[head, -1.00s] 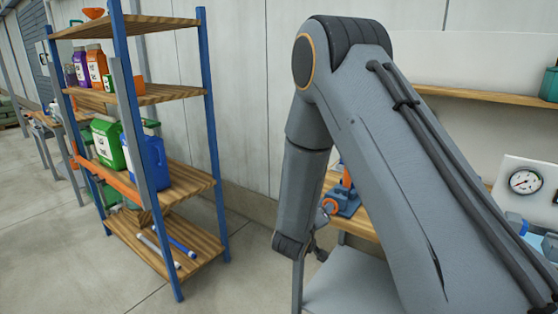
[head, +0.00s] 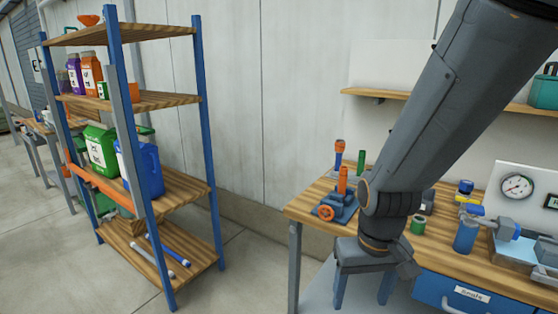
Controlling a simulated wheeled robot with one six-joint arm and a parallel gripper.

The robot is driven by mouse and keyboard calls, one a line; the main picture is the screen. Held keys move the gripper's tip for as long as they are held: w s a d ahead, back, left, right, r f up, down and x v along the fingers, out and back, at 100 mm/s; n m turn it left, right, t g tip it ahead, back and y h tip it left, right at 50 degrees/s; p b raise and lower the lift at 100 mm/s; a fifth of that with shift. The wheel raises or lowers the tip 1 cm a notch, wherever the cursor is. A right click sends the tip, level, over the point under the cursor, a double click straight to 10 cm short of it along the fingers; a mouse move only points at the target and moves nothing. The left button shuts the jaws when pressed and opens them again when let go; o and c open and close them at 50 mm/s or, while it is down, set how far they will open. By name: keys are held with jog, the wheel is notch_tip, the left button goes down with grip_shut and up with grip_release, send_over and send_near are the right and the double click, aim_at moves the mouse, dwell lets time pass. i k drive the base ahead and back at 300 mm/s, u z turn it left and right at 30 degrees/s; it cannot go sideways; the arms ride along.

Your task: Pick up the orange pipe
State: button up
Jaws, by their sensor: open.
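An orange pipe (head: 342,180) stands upright in a blue vise-like holder (head: 340,206) with an orange handwheel (head: 326,212), near the left end of the wooden bench. Behind it stands a blue piece with an orange-red top (head: 339,146), beside a short green upright piece (head: 361,160). My gripper (head: 363,292) points down in front of the bench's front edge, lower and to the right of the orange pipe in the picture. Its two fingers are apart with nothing seen between them. My wrist hides part of the bench right of the holder.
The bench (head: 300,211) carries a green ring-like part (head: 418,224), a blue cylinder (head: 466,236) and a gauge panel (head: 518,186) to the right. A wall shelf (head: 380,94) runs above. A blue-post rack (head: 205,140) stands left; floor between is clear.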

aim_at(344, 170)
jog(key=u, duration=0.5)
jog(key=k, duration=0.6)
jog(key=u, duration=0.7)
jog(key=i, duration=1.1)
jog(key=z, duration=1.35)
jog(key=i, duration=1.05)
jog(key=z, duration=0.35)
